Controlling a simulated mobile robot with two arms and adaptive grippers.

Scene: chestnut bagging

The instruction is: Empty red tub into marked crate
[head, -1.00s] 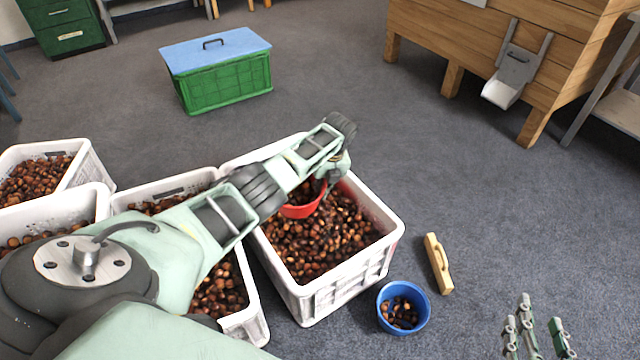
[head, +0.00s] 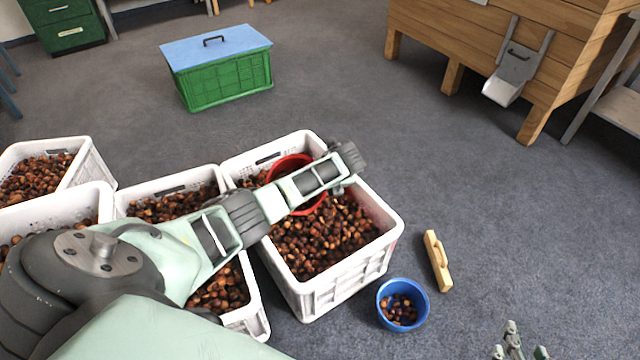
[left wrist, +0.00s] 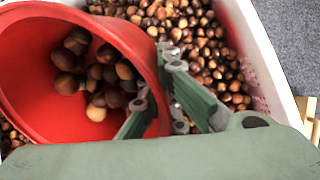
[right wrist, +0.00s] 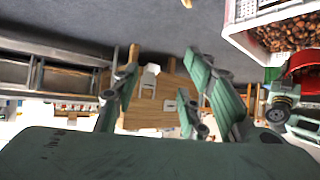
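The red tub (head: 287,164) is over the white crate (head: 335,297) of chestnuts, partly hidden by my left arm. In the left wrist view the tub (left wrist: 25,95) looks tilted, with several chestnuts (left wrist: 95,72) inside. My left gripper (left wrist: 168,105) has its fingers on either side of the tub's rim and is shut on it. In the head view its fingers are hidden behind the arm. No mark shows on the crate. My right gripper (head: 520,350) is at the bottom right edge, empty; in the right wrist view its fingers (right wrist: 158,100) are apart.
More white crates of chestnuts (head: 98,165) stand to the left. A green crate with a blue lid (head: 225,95) stands behind.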

